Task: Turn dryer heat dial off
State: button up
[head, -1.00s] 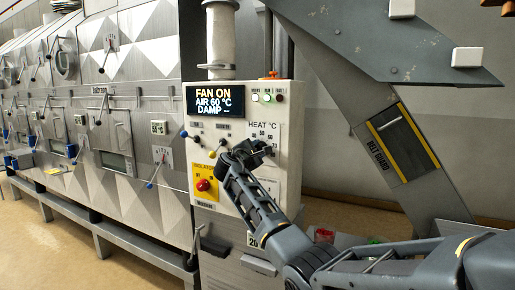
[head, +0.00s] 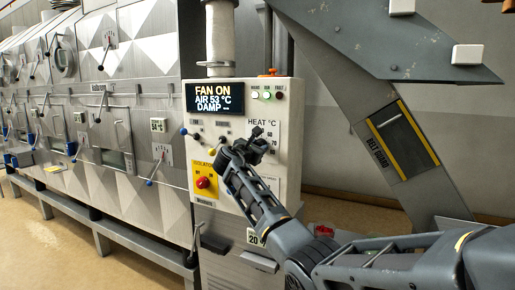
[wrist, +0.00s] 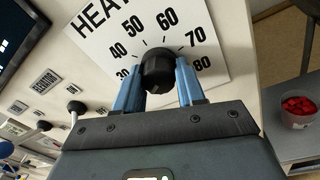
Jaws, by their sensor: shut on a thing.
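The black heat dial (wrist: 158,70) sits on the white "HEAT °C" plate (wrist: 110,24), whose printed numbers run up to 80 around it. My gripper (wrist: 160,80) is shut on the dial, with one blue finger on each side of its knob. I cannot make out a pointer mark on the dial. In the head view my gripper (head: 252,143) is at the control box (head: 287,105) and hides the dial and part of the scale. The display (head: 214,97) reads FAN ON, AIR 53 °C, DAMP.
A yellow isolator plate with a red knob (head: 203,182) is at the lower left of the box. Levers with a blue ball (head: 183,132) and a yellow ball (head: 212,152) are left of my gripper. A grey belt guard (head: 403,145) stands to the right.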

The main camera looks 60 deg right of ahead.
jog(key=shift+f, duration=0.15)
jog(key=o, duration=1)
jog(key=shift+o, duration=0.2)
jog(key=s+a+b, duration=0.1)
jog(key=a, duration=0.6)
jog(key=shift+a, duration=0.35)
